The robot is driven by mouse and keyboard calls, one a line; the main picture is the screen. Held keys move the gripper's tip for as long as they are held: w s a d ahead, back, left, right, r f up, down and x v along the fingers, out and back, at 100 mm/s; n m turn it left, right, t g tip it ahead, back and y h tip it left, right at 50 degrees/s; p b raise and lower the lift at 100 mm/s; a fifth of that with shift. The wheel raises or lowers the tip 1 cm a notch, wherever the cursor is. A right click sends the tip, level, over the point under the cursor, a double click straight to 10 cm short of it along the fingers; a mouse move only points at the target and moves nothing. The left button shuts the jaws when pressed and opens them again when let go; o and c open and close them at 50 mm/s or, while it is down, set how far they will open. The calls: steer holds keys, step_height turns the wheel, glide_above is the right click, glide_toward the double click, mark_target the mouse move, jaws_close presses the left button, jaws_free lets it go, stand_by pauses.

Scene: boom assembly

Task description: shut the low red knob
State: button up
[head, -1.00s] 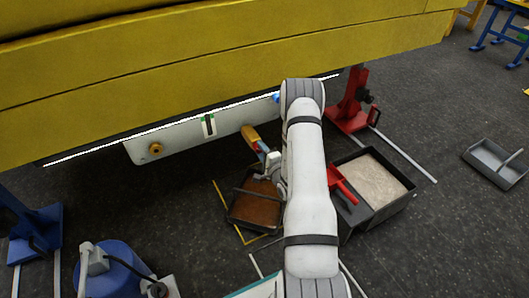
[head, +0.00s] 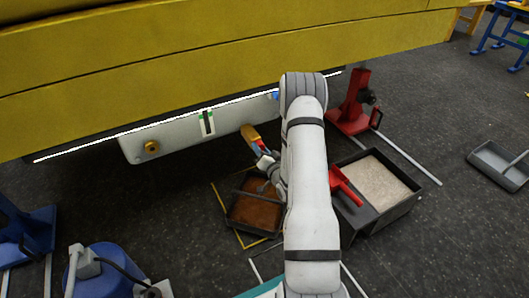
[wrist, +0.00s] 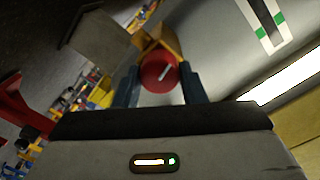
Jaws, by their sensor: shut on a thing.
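In the head view, the fitting (head: 249,132) shows left of my arm. My gripper (head: 262,150) is just below it, and the knob is mostly hidden there.
The pale panel (head: 176,138) carries a dark slot with green marks (head: 207,123) and a brass knob (head: 152,147). A brown-filled tray (head: 257,209) lies below my gripper. A grit box (head: 370,184) with a red scoop stands right of my arm. The yellow boom (head: 200,60) hangs above.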

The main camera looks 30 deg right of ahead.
steer(key=n, duration=0.6)
steer(key=shift+f, duration=0.1)
steer(key=shift+n, duration=0.3)
stand_by(0.3)
steer(key=o, duration=1)
